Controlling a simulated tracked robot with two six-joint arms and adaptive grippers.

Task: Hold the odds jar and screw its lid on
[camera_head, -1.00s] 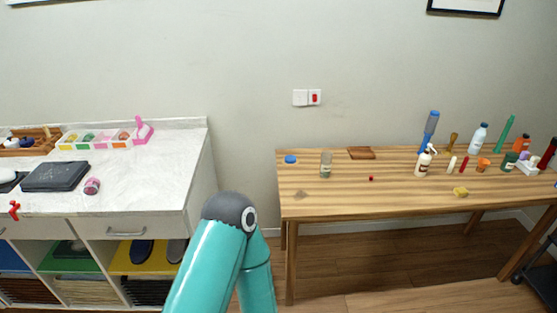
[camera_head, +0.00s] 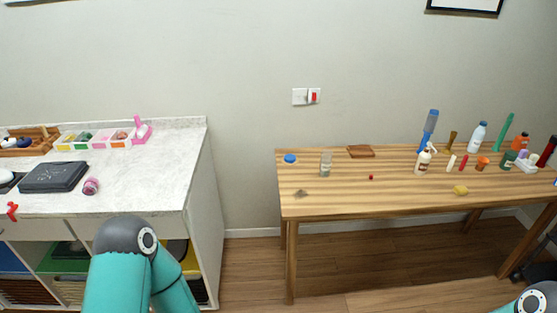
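A small clear jar (camera_head: 325,164) stands upright near the left end of the wooden table. A blue lid (camera_head: 290,158) lies flat on the table to its left, apart from it. The jar's top looks uncovered, but it is too small to be sure. A teal arm of mine shows at the lower left, in front of the white counter, and part of another shows at the lower right corner. Neither gripper is in view.
The wooden table (camera_head: 400,200) also bears a brown board (camera_head: 361,151), a small red ball (camera_head: 371,177), a yellow lump (camera_head: 460,190) and several bottles at its right. The table's front left is mostly clear.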

